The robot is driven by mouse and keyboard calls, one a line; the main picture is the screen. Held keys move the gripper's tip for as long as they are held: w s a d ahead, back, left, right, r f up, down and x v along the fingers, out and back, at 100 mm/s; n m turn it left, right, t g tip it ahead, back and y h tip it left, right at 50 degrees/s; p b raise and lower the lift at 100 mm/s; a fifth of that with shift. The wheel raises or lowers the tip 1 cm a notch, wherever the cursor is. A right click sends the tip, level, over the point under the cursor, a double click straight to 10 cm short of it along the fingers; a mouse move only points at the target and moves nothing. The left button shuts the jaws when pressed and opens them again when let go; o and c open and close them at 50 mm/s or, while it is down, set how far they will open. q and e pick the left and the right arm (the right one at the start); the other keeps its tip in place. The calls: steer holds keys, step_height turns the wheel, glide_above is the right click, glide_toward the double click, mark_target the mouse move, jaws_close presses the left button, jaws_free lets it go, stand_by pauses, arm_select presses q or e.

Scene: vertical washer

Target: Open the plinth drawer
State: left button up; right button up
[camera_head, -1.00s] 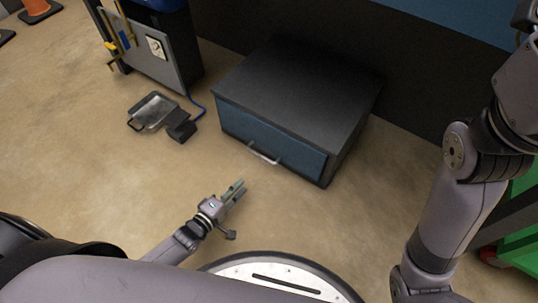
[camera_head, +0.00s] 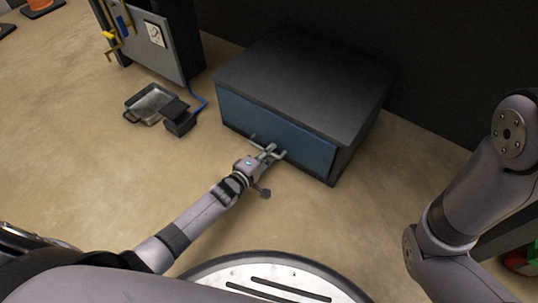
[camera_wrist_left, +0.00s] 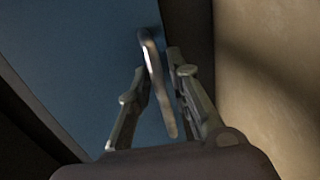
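The plinth drawer is a dark box low on the floor with a blue front (camera_head: 300,145), which looks closed in the head view. The blue front also fills the left of the left wrist view (camera_wrist_left: 85,60). A thin metal bar handle (camera_wrist_left: 155,75) stands out from the front. My left gripper (camera_head: 270,150) is at the handle. In the left wrist view its two fingers (camera_wrist_left: 160,85) are apart, with the handle bar between them and gaps on both sides. My right gripper is out of the head view; only part of my right arm shows.
A grey metal tray (camera_head: 150,103) and a small black box (camera_head: 180,120) lie on the floor left of the drawer. A grey cabinet (camera_head: 155,45) with a gauge stands behind them. The floor before the drawer is clear except for my arm and base.

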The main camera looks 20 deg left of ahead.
arm_select(q)
steer(key=shift+c, duration=0.4)
jaws_close()
stand_by(0.4)
